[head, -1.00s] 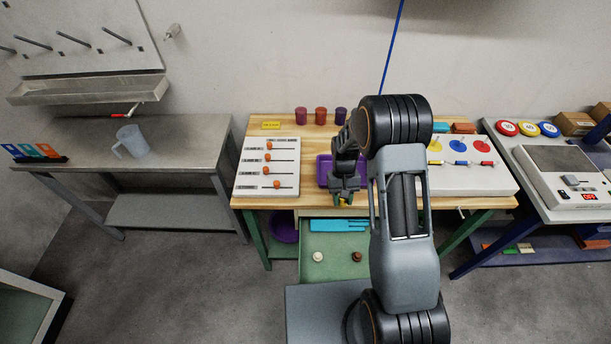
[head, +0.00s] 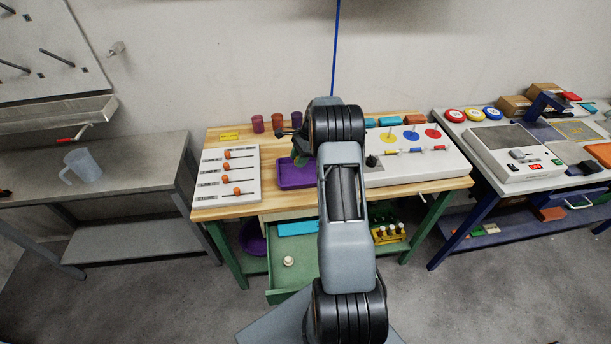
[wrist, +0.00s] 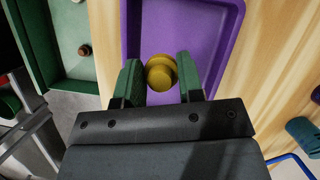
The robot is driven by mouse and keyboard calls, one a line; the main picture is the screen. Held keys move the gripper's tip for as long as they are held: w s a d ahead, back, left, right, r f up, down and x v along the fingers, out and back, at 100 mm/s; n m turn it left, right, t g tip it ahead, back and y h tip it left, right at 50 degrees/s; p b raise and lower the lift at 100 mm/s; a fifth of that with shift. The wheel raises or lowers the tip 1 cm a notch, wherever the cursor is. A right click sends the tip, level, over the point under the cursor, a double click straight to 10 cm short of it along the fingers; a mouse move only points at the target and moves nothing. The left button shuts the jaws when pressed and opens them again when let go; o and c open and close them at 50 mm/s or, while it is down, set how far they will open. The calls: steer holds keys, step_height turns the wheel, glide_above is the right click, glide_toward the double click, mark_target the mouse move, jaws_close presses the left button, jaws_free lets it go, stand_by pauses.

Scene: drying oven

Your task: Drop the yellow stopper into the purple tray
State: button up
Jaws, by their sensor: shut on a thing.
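The yellow stopper (wrist: 161,73) sits between the green-padded fingers of my gripper (wrist: 158,66) in the wrist view. My gripper is shut on it. The purple tray (wrist: 213,22) lies beneath and beyond the stopper, and the stopper overlaps the tray floor in that view. I cannot tell its exact height above the tray. In the head view the tray (head: 297,179) lies on the wooden table, partly hidden by my arm. My gripper (head: 300,158) shows there only in part, over the back of the tray, and the stopper is hidden.
A white slider panel (head: 228,185) lies left of the tray, a white board with coloured discs (head: 420,165) right of it. Several dark cups (head: 277,123) stand behind. A green drawer (head: 290,293) hangs open below, with a white-topped item (head: 288,261) in it.

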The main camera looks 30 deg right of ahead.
steer(key=d+m+t, duration=0.1)
steer(key=d+m, duration=0.1)
steer(key=d, duration=0.2)
steer(key=m+b, duration=0.1)
steer(key=b, duration=0.4)
glide_above(309, 172)
steer(key=shift+h, duration=0.3)
steer(key=shift+s+a+f, duration=0.1)
steer(key=shift+a+f, duration=0.05)
steer(key=shift+f, duration=2.35)
steer(key=o, duration=1)
steer(key=shift+r, duration=0.1)
steer(key=b+v, duration=0.1)
steer(key=v, duration=1.2)
steer(key=shift+s+r, duration=0.15)
steer(key=shift+r, duration=0.15)
